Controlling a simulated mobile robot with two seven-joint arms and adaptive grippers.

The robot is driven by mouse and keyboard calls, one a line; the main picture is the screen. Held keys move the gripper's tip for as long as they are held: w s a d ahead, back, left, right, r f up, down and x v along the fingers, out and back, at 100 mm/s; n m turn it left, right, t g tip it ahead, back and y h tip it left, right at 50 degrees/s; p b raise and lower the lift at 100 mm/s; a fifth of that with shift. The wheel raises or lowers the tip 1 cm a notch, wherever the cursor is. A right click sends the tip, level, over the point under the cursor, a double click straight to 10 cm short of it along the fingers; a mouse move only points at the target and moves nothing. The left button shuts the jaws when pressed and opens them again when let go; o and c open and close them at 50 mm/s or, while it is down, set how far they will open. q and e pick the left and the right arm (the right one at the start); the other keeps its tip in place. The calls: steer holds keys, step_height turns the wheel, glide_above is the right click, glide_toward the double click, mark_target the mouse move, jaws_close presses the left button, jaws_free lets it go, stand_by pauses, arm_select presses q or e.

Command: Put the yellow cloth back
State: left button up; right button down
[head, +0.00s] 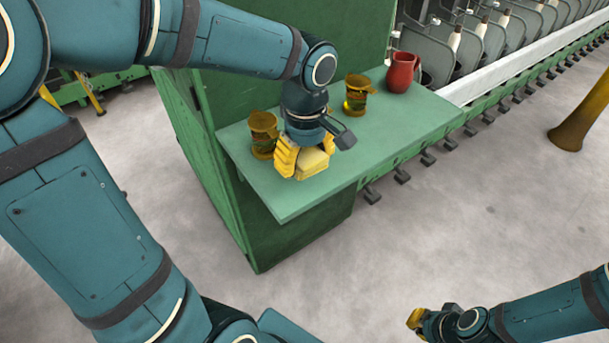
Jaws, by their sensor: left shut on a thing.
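The yellow cloth (312,162) is a pale yellow folded pad near the front left end of the green shelf. My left gripper (303,158) reaches down over it, with its yellow fingers shut on the cloth. I cannot tell whether the cloth touches the shelf top. My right gripper (416,319) is low at the bottom right, away from the shelf, and its fingers are too small and turned away to read.
The green shelf (425,120) also holds an amber glass (262,130) close to the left gripper, a second amber glass (357,92) and a red jug (401,72). A spinning frame (490,45) runs behind. A brown post (580,120) stands at right.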

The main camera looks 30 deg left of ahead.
mark_target(305, 154)
arm_select(q)
steer(key=shift+f+b, duration=0.5)
steer(key=shift+f, duration=1.75)
steer(key=shift+f, duration=0.1)
steer(key=o, duration=0.8)
steer(key=shift+f, duration=0.1)
steer(key=o, duration=0.5)
steer(key=shift+r, duration=0.5)
step_height(305, 154, up, 12)
steer(key=p, duration=0.3)
steer(key=shift+f, duration=0.25)
